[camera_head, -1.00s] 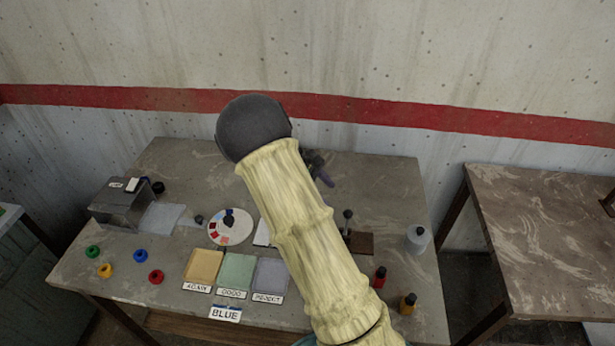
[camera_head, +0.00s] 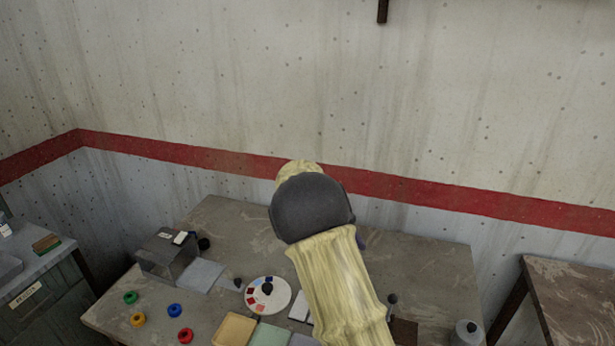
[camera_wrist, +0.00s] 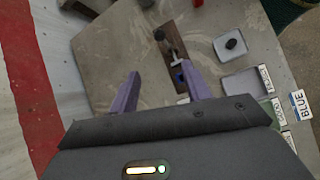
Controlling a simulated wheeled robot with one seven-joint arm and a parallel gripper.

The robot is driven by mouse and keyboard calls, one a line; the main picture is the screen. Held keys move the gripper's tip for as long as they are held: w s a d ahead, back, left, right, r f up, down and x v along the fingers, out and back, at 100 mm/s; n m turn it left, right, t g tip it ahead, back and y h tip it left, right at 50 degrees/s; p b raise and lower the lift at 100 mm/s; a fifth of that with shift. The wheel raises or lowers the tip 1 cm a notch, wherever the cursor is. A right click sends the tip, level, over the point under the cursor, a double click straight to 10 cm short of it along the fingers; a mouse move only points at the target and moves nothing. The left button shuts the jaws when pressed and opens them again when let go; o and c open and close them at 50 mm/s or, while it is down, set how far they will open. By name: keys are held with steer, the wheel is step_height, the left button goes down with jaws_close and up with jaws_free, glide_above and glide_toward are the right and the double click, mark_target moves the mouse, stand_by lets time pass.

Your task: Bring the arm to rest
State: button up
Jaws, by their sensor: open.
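My arm shows in the head view in a pale yellow sleeve with a dark round joint, raised in front of the work table (camera_head: 430,265). The fingers look apart from everything on the table.
A grey box (camera_head: 165,255), a round colour disc (camera_head: 283,283), coloured rings (camera_head: 173,310) and flat coloured pads (camera_head: 234,329) lie on the table. A second table (camera_head: 575,300) is at right, a cabinet (camera_head: 50,320) at left.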

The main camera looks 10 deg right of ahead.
steer(key=s+a+m+t+y, duration=0.2)
steer(key=s+m, duration=0.3)
steer(key=s, duration=0.5)
steer(key=s+a+m+t+y, duration=0.3)
steer(key=s+m+y, duration=0.1)
steer(key=s, duration=0.7)
steer(key=shift+f+m+t+y, duration=0.3)
steer(key=shift+f+m+y, duration=0.1)
steer(key=shift+f+y, duration=0.1)
steer(key=shift+w+d, duration=0.1)
